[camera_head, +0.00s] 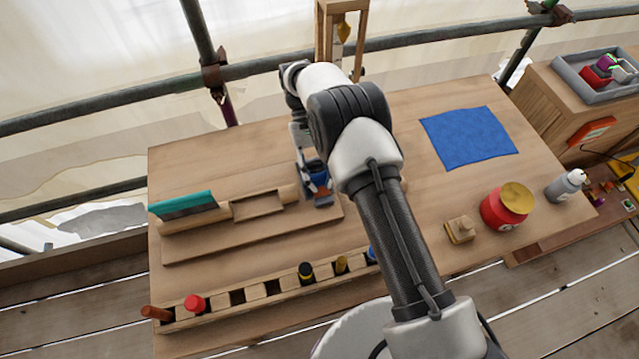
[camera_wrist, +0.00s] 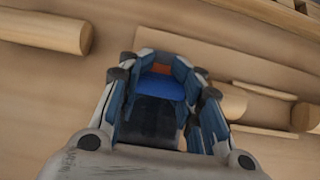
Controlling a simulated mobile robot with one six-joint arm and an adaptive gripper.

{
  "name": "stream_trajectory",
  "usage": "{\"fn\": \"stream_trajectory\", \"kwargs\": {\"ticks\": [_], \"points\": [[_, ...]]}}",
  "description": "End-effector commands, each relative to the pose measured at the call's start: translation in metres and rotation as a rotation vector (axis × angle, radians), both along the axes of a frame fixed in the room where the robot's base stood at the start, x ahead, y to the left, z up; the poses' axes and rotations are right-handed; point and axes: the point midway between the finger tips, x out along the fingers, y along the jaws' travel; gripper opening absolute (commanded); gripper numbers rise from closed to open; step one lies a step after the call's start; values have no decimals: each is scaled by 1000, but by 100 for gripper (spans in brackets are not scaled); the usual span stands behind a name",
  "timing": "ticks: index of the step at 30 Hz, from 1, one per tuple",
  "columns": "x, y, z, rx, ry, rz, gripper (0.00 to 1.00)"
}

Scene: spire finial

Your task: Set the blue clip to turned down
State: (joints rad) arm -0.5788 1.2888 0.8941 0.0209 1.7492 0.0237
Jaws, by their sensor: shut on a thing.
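The blue clip (camera_wrist: 160,87) shows in the wrist view between the two fingers of my gripper (camera_wrist: 166,68). An orange-brown piece shows just past its far edge, and a dark part lies on the near side. In the head view my gripper (camera_head: 316,186) points down at the right end of the wooden board, shut on the clip. The arm and fingers hide most of the clip there, so I cannot tell whether it is turned up or down.
A wooden rod on the board (camera_head: 200,244) carries a teal piece (camera_head: 184,204) at left. A slotted wooden rack (camera_head: 270,300) holds several tools in front.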

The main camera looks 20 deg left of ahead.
Motion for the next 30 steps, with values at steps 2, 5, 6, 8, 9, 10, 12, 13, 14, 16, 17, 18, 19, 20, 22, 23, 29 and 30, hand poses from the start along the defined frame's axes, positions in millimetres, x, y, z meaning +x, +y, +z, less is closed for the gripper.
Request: {"fn": "stream_trajectory", "kwargs": {"ticks": [2,5,6,8,9,10,12,13,14,16,17,18,19,20,22,23,29,30], "points": [[1,0,-6,-9,14,0,5],[1,0,-5,-18,29,0,5],[1,0,-5,-20,33,0,5],[1,0,-4,-23,38,0,5],[1,0,-4,-24,38,0,5],[1,0,-4,-25,39,-1,5],[1,0,-3,-25,40,0,5],[1,0,-3,-25,40,0,5],[1,0,-3,-25,40,0,5],[1,0,-3,-25,40,-1,5],[1,0,-3,-25,40,-1,5],[1,0,-3,-25,40,-1,5],[1,0,-3,-25,40,0,5],[1,0,-3,-25,40,0,29],[1,0,-3,-25,40,0,34],[1,0,-3,-25,40,0,36],[1,1,-2,-24,39,0,49],[1,1,-2,-24,39,0,52]]}}
